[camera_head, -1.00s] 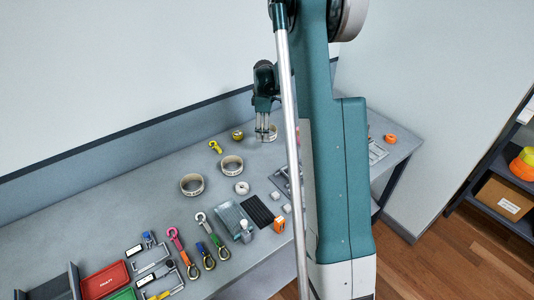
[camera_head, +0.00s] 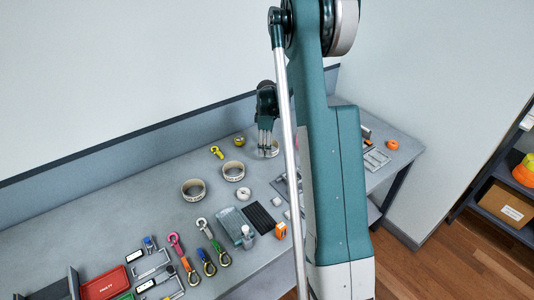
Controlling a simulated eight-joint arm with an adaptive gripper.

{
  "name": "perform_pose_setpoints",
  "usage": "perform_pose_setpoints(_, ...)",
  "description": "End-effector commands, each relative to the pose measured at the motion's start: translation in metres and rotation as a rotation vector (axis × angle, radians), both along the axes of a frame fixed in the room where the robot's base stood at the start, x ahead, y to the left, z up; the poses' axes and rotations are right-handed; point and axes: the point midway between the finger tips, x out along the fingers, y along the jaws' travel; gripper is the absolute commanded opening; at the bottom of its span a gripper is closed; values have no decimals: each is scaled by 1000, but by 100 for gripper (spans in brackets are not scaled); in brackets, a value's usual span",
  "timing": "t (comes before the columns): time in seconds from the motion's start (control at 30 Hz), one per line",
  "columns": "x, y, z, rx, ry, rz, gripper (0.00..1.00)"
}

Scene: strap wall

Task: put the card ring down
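My gripper (camera_head: 266,154) hangs over the back part of the grey bench, left of my arm's large link. A pale card ring (camera_head: 274,151) is at its fingertips, partly hidden by the fingers and the silver rod. The fingers are close together and look shut on the ring's wall. The ring is at or close above the bench top; I cannot tell whether it touches. Two similar pale printed rings, one nearer (camera_head: 233,171) and one farther left (camera_head: 193,190), rest on the bench apart from my gripper.
A yellow hook (camera_head: 217,152) and a small yellow round item (camera_head: 239,141) lie left of my gripper. A white roll (camera_head: 243,194), a black ribbed mat (camera_head: 258,217) and several coloured straps lie toward the front. An orange roll (camera_head: 391,144) is at the right end.

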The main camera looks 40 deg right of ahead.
Motion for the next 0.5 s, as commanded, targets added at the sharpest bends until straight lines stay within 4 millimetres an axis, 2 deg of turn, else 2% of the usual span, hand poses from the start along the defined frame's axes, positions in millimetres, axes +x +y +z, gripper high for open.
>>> perform_pose_setpoints(0.37, 0, 0, -4, 0, 0, 0, 53)
perform_pose_setpoints(0.5, 0, 0, -11, 0, 0, 0, 53)
